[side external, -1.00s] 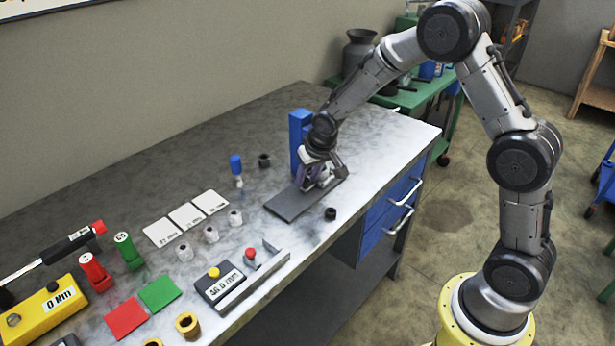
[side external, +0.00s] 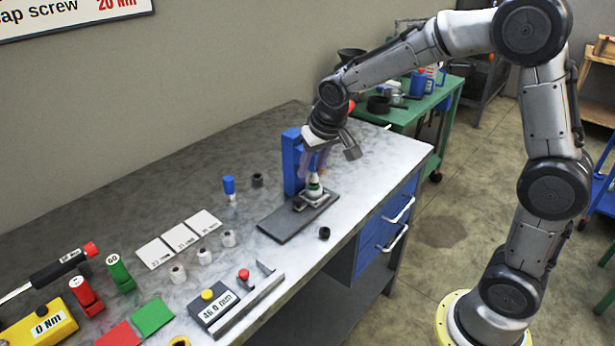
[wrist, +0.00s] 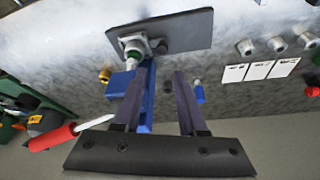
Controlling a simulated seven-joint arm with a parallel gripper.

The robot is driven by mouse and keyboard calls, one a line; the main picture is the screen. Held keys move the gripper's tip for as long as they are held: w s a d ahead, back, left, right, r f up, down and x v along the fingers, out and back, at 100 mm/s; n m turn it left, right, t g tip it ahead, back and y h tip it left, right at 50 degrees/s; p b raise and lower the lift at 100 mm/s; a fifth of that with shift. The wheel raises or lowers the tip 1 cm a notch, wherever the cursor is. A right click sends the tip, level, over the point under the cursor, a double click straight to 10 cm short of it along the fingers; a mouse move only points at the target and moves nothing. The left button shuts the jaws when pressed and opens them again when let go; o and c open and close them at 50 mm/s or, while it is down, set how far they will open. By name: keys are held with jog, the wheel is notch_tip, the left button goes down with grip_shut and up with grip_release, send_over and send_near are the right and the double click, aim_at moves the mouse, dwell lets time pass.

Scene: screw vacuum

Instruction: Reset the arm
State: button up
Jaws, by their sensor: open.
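My gripper (side external: 317,160) hangs above the grey plate (side external: 275,226) at the right part of the bench, beside a blue upright block (side external: 291,165). A small silver and white piece with a green band (side external: 315,188) stands on the plate just below my gripper. In the wrist view my gripper (wrist: 160,82) has its two purple fingers apart with nothing held between them. The silver piece (wrist: 134,46) and plate (wrist: 185,30) lie beyond the fingertips there. The blue block (wrist: 149,95) shows between the fingers, partly hidden by the left one.
A blue-handled tool (side external: 229,187), white cards (side external: 180,237), several small cylinders and a gauge box (side external: 212,306) spread leftward. A green cart (side external: 445,105) stands behind the bench's right end.

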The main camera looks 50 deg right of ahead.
jog(key=shift+s+r, duration=0.2)
jog(key=shift+r, duration=0.2)
jog(key=s+a+r+t, duration=0.1)
jog(key=s+r+t, duration=0.2)
jog(key=s+r, duration=0.75)
jog(key=s+a+f+n, duration=0.1)
jog(key=s+f, duration=0.1)
jog(key=s, duration=0.6)
jog(key=s+a+f+n+g+y, duration=0.1)
jog(key=s+f+n, duration=0.1)
jog(key=s, duration=0.6)
jog(key=shift+s+a+f+n+g, duration=0.2)
jog(key=shift+a+f+n+g, duration=0.1)
jog(key=shift+f, duration=0.3)
